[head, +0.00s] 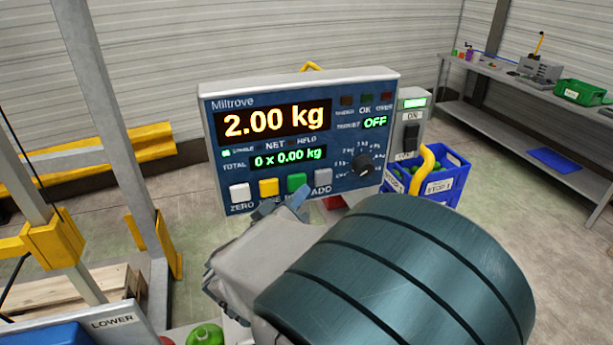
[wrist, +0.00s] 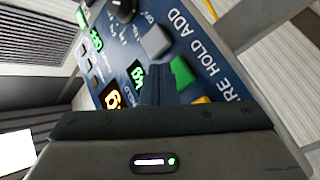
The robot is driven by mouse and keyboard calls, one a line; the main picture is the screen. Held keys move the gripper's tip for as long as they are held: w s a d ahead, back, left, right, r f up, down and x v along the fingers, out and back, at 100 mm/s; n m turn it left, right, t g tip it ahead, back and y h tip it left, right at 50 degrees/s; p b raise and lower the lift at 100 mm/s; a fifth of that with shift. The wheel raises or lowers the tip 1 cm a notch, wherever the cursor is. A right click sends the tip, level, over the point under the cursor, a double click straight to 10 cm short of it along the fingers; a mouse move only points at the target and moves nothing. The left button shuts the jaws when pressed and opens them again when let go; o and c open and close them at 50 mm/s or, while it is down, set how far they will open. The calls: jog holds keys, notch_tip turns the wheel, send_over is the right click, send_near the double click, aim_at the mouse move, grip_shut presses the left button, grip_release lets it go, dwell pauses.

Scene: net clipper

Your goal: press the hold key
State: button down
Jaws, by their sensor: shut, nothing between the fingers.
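The indicator panel (head: 340,185) reads 2.00 kg in orange and 0 x 0.00 kg in green. Its key row runs white ZERO, yellow TARE, green HOLD and grey ADD. The green hold key (head: 297,182) shows in the head view, its label mostly covered by my gripper (head: 294,196). In the wrist view the panel is turned, and the hold key (wrist: 181,75) lies right beside the tips of my gripper (wrist: 152,78). My gripper is shut and empty. I cannot tell whether its tips touch the key.
The grey ADD key (head: 323,178) and yellow TARE key (head: 269,188) flank the hold key closely. A rotary knob (head: 362,165) is to the right. A blue crate (head: 445,190) stands behind right, and a grey post (head: 115,130) stands left.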

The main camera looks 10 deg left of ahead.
jog(key=shift+w, duration=0.1)
dwell(0.3)
jog(key=shift+w+a+b, duration=0.2)
jog(key=shift+w+b, duration=0.05)
jog(key=shift+b, duration=0.35)
jog(key=shift+w+a+b, duration=0.2)
jog(key=shift+w+b, duration=0.1)
jog(key=shift+b, duration=0.05)
dwell(0.4)
jog(key=shift+s, duration=0.1)
jog(key=shift+s+d+b, duration=0.45)
jog(key=shift+s+b, duration=0.1)
jog(key=shift+s, duration=0.05)
jog(key=shift+s+d+b, duration=0.3)
jog(key=shift+s+d, duration=0.15)
jog(key=shift+s, duration=0.25)
jog(key=shift+s+d+b, duration=0.3)
jog(key=shift+s+d, duration=0.1)
jog(key=shift+s, duration=0.35)
jog(key=shift+s+d+b, duration=0.3)
jog(key=shift+s+d, duration=0.15)
jog(key=shift+s, duration=0.25)
